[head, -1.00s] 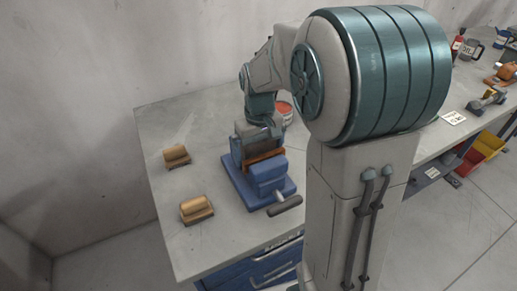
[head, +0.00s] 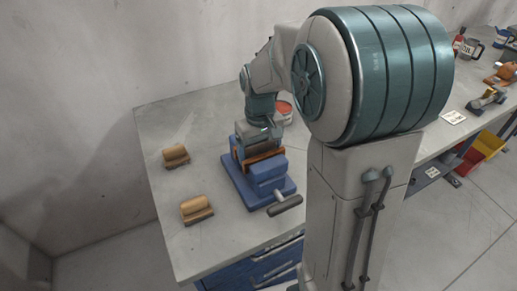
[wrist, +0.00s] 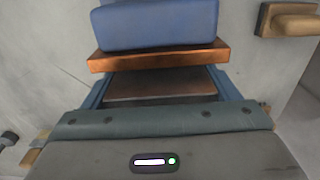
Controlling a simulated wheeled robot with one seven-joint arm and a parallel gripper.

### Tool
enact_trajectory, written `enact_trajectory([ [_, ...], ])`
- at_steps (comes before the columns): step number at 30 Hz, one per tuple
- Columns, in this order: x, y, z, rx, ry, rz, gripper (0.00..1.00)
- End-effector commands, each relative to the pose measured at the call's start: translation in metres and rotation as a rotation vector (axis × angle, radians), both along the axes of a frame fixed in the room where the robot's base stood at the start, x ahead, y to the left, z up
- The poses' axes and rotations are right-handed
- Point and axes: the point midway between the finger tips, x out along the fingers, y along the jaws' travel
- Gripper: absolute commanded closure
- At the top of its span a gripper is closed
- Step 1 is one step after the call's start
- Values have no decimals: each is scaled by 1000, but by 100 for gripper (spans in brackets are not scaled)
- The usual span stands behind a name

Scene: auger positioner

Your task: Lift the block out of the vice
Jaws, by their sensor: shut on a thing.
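The blue vice (head: 270,180) stands on the bench, with a copper-coloured strip (wrist: 160,55) along its near jaw. A dull brown block (wrist: 160,84) shows between the vice's blue sides in the wrist view, partly covered by my gripper. My gripper (head: 258,145) points down into the vice from above and is shut on the block. Its fingertips and the block's lower part are hidden, so I cannot tell whether the block touches the vice floor.
Two tan wooden pieces on dark bases, one farther (head: 176,156) and one nearer (head: 196,209), stand left of the vice. The vice handle (head: 285,205) sticks out at its front.

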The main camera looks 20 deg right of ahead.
Motion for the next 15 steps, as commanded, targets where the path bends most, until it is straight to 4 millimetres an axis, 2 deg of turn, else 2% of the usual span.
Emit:
enact_trajectory([
  [15,-2,-1,9,0,-4,0,89],
])
